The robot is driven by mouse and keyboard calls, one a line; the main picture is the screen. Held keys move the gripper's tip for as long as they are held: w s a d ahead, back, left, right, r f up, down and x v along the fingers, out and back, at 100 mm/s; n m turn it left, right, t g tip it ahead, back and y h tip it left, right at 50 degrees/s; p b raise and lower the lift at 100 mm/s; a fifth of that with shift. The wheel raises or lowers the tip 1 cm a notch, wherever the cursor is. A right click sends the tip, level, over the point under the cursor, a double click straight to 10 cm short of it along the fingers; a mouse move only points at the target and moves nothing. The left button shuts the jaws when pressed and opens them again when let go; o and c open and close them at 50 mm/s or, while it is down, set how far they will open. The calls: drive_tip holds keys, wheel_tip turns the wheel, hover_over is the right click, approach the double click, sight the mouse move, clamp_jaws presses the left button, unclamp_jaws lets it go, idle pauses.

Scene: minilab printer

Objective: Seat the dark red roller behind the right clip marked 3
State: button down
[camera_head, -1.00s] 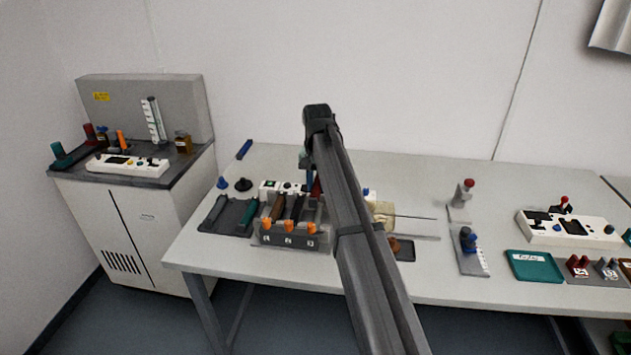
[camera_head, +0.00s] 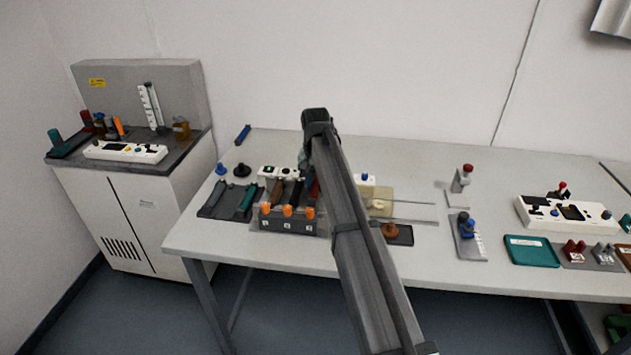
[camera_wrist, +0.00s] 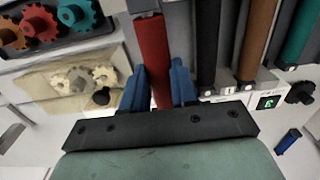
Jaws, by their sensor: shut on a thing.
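My gripper (camera_wrist: 158,88) has its blue fingers shut on the dark red roller (camera_wrist: 152,50). In the head view my arm hides most of the gripper, and only a sliver of the roller (camera_head: 315,188) shows. The roller lies lengthwise at the right slot of the grey roller block (camera_head: 290,226), beside the black roller (camera_wrist: 206,42). Whether it rests in the slot or hovers above it, I cannot tell. The right orange clip (camera_head: 310,212), above the mark 3, stands at the block's front. The roller's end near this clip is not clearly visible.
A brown roller (camera_wrist: 258,42) lies in the left slot. A teal roller (camera_wrist: 300,35) lies in a dark tray (camera_head: 216,202) left of the block. A beige plate with gears (camera_wrist: 75,80) and a gear tray (camera_wrist: 70,40) stand close on the block's other side.

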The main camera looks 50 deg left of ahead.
drive_tip(key=shift+f, duration=0.2)
idle(0.6)
drive_tip(key=shift+f, duration=1)
drive_tip(key=shift+f, duration=0.25)
drive_tip(key=shift+f, duration=0.5)
drive_tip(key=c, duration=0.8)
unclamp_jaws()
